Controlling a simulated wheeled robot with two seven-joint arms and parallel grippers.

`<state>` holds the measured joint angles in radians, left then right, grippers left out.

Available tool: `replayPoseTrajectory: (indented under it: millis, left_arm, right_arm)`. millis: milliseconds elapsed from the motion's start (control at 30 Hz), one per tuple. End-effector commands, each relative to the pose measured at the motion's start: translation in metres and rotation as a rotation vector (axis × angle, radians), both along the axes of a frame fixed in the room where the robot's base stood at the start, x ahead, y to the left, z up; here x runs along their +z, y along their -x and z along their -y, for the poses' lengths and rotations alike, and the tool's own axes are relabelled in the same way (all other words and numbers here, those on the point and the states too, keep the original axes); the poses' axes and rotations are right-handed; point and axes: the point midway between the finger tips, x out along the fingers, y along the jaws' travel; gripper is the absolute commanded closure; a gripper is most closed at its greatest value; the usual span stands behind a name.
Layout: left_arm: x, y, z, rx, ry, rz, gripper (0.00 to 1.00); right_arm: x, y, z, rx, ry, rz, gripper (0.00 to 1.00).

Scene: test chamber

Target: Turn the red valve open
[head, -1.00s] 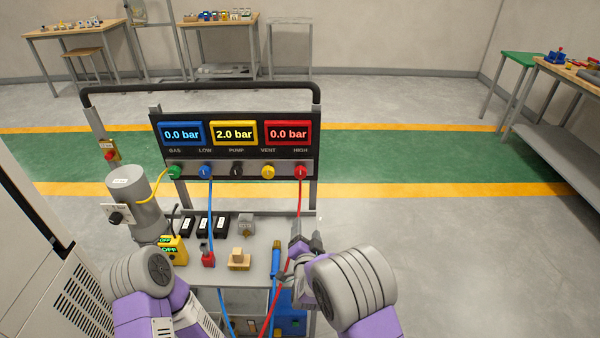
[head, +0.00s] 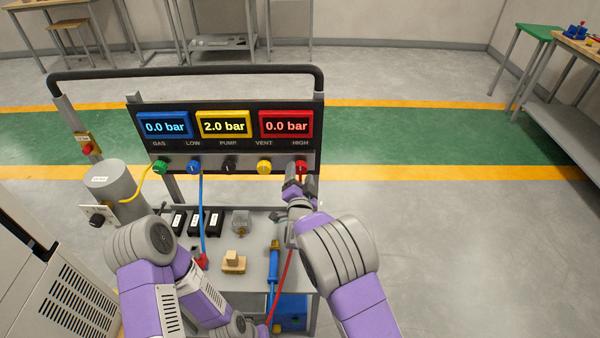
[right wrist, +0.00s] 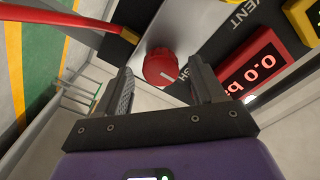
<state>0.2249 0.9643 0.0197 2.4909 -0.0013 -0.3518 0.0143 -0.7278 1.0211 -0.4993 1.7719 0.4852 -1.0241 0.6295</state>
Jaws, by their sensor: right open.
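The red valve (head: 301,167) is a round knob at the right end of the panel's knob row, under the HIGH label. In the right wrist view the red valve (right wrist: 161,67) shows ahead, between and beyond the two fingers. My right gripper (head: 297,186) is just below and in front of the valve, partly covering it in the head view. In the right wrist view my right gripper (right wrist: 160,95) is open and empty, with a finger on either side of the knob's line. My left arm is at the lower left; its gripper is not visible.
The red display (head: 286,126) reads 0.0 bar, the yellow one (head: 223,125) 2.0 bar, and the blue one (head: 166,126) 0.0 bar. A yellow knob (head: 264,167) sits left of the valve. A red hose (head: 283,275) hangs below my right gripper. A shelf (head: 258,247) holds small items.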

Motion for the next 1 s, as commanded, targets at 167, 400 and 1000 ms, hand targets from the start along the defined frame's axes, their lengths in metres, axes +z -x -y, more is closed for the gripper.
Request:
replayPoseTrajectory:
  millis: [167,400,1000]
  left_arm:
    - [-0.002,0.000,0.000,0.000,0.000,0.000,0.57]
    - [-0.002,0.000,0.000,0.000,0.000,0.000,0.57]
    - [-0.002,0.000,0.000,0.000,0.000,0.000,0.57]
  right_arm:
    - [-0.001,-0.014,0.000,0.001,0.001,-0.001,0.31]
    - [0.000,-0.017,0.000,0.001,0.001,-0.001,0.31]
    - [0.000,-0.016,0.000,0.001,0.006,-0.001,0.87]
